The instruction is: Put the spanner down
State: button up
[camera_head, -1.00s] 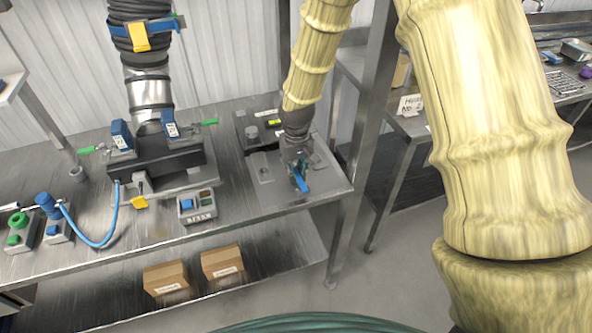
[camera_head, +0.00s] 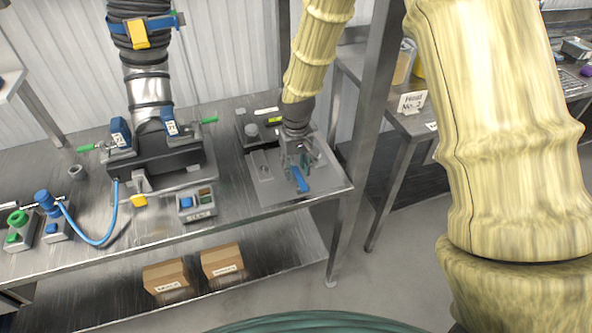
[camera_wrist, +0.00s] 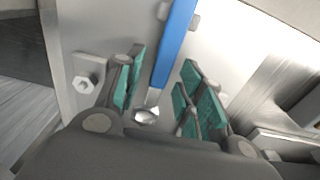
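The spanner has a blue handle (camera_head: 300,180) and, in the wrist view, the handle (camera_wrist: 174,45) runs up and away from a shiny metal end. It appears to rest on the grey plate (camera_head: 265,188) at the right end of the bench. My gripper (camera_head: 297,166) is over the spanner, pointing down. In the wrist view its green-padded fingers (camera_wrist: 164,92) stand apart on either side of the spanner, with gaps visible. Part of the spanner is hidden behind my gripper in the head view.
A hooded duct with a dark base (camera_head: 165,160) stands to the left, with a small control box (camera_head: 197,204) in front. A dark device (camera_head: 262,128) sits behind the plate. A bench post (camera_head: 370,110) rises close on the right. The bench front edge is near.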

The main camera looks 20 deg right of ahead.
aim_at(296, 170)
notch_tip(296, 170, up, 11)
jog(key=b, duration=0.2)
jog(key=shift+s+f, duration=0.15)
jog(key=shift+f, duration=0.05)
dwell(0.6)
